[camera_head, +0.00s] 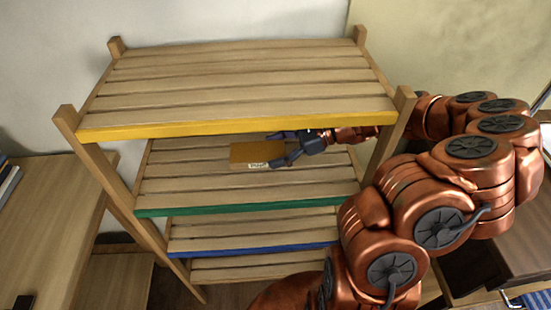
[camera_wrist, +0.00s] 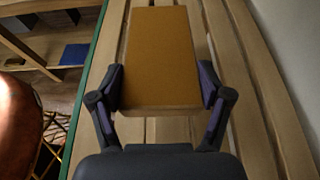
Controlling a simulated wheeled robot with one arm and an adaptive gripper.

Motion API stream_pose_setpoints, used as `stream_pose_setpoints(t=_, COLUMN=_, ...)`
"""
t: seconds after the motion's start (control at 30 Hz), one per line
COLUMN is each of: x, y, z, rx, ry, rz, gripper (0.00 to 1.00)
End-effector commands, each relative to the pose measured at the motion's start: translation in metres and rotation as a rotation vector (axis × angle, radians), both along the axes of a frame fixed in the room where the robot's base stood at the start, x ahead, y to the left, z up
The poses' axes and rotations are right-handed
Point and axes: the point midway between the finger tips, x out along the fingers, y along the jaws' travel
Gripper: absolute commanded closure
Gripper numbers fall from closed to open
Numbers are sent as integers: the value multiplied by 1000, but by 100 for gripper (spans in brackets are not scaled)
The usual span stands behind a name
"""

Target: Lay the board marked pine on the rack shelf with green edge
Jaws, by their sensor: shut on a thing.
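The board (camera_head: 257,152) is a small orange-brown block with a white label on its front edge. The label is too small to read surely. My gripper (camera_head: 279,148) is shut on the board, with one finger on each side. In the wrist view the board (camera_wrist: 160,60) fills the space between the fingers of my gripper (camera_wrist: 163,90). The board is over the slats of the rack shelf with green edge (camera_head: 250,205). Whether it touches the slats I cannot tell. The green edge (camera_wrist: 88,90) runs along the left in the wrist view.
The yellow-edged shelf (camera_head: 240,127) is above and the blue-edged shelf (camera_head: 255,250) below. Rack posts (camera_head: 395,130) stand at the corners; my arm reaches in at the right side. The green-edged shelf's slats are bare around the board. A wooden table (camera_head: 50,220) stands left.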

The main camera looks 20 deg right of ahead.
Motion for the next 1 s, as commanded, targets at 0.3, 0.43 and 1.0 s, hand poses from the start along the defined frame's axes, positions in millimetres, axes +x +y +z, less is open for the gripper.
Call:
stream_pose_setpoints(t=0.3, x=0, y=0, z=-33, rx=1, ry=1, rz=0, gripper=67)
stream_pose_setpoints(t=0.43, x=0, y=0, z=-36, rx=-1, ry=2, rz=1, gripper=67)
stream_pose_setpoints(t=1.0, x=0, y=0, z=-37, rx=-1, ry=0, rz=0, gripper=0)
